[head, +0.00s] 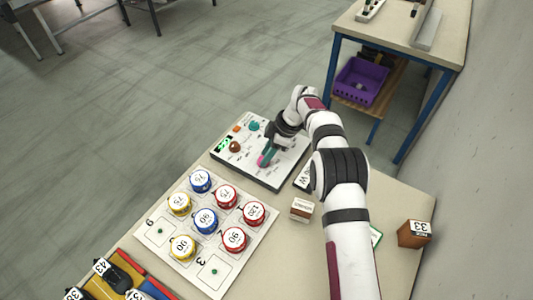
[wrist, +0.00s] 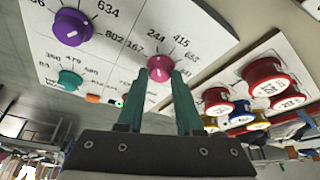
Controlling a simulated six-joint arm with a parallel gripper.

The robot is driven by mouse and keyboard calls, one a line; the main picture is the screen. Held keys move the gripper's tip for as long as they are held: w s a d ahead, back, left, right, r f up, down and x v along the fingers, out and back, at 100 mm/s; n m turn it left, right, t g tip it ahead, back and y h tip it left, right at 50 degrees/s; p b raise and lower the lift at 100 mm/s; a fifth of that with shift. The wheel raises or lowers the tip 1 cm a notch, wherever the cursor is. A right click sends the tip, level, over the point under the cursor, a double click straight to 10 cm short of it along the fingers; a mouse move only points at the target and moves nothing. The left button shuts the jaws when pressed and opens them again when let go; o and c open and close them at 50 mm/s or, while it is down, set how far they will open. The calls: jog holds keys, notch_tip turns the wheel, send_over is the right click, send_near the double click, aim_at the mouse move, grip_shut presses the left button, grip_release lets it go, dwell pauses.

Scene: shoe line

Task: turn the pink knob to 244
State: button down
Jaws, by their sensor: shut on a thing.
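The pink knob (wrist: 160,67) sits on the white control panel (wrist: 110,55), between the two teal fingertips of my gripper (wrist: 159,77) in the wrist view. My gripper is shut on it. Printed numbers 167, 244, 415 and one like 655 run around the knob. A pale mark shows on the knob, but I cannot tell which number it points to. In the head view the pink knob (head: 261,161) shows as a small patch at the fingertips, and my gripper (head: 267,157) partly covers the panel (head: 285,170).
A purple knob (wrist: 71,27) and a teal knob (wrist: 69,79) share the panel. A brown knob (head: 235,147), orange button (head: 236,128) and green display (head: 223,143) lie at its left. A white board (head: 160,232) with several coloured round tins lies near the panel.

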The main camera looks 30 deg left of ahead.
jog(key=c, duration=0.6)
grip_release()
jog(key=shift+o, duration=0.2)
jog(key=v, duration=1.5)
jog(key=shift+d+r, duration=0.15)
jog(key=shift+r, duration=0.25)
